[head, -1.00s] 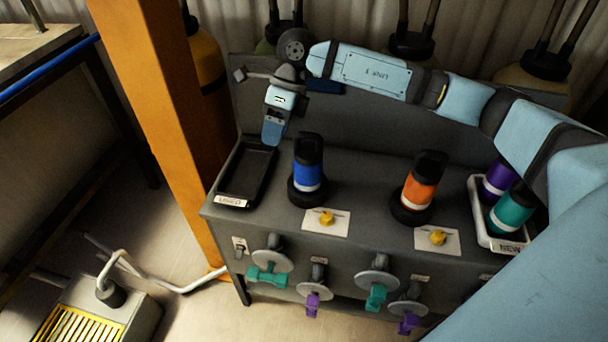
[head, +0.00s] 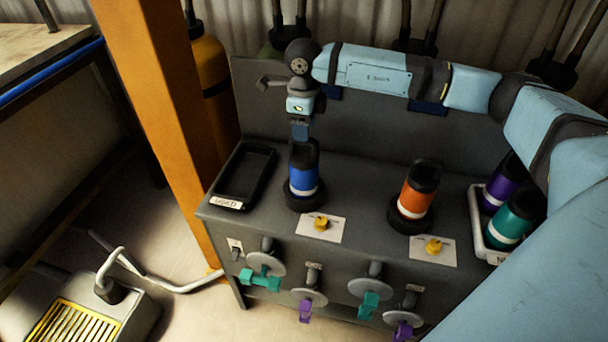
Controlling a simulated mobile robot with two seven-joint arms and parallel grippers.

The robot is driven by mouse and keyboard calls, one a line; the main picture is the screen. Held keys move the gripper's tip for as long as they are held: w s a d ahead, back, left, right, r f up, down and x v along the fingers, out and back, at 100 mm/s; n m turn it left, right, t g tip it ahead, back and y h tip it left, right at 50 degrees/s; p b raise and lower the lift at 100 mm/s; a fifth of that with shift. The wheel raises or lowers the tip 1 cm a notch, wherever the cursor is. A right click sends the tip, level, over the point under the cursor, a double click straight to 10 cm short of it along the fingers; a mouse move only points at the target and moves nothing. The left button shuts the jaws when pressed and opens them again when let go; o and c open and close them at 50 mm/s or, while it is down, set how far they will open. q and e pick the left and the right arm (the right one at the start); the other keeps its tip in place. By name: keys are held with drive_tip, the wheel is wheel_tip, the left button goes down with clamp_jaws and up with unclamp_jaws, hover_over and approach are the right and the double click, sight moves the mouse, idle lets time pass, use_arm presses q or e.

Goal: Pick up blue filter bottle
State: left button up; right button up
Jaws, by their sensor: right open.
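The blue filter bottle (head: 303,178) has a black top and a white band. It stands upright in a round black base on the grey bench (head: 350,185). My right gripper (head: 300,136) is open just above and behind the top of this bottle, pointing down. Its fingertips look close to the black cap, and I cannot tell if they touch it. My left gripper is not in view.
An orange bottle (head: 417,194) stands in a second base. Purple (head: 498,190) and teal (head: 509,220) bottles sit in a white tray at the right. An empty black tray (head: 262,158) lies left. Valve handles line the bench front. An orange post (head: 160,110) stands left.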

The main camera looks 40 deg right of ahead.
sight(303, 160)
wheel_tip(303, 160, down, 5)
drive_tip(key=shift+w+d+f+p, duration=0.1)
drive_tip(key=shift+w+f+p, duration=0.05)
drive_tip(key=shift+p, duration=0.35)
clamp_jaws()
idle(1.2)
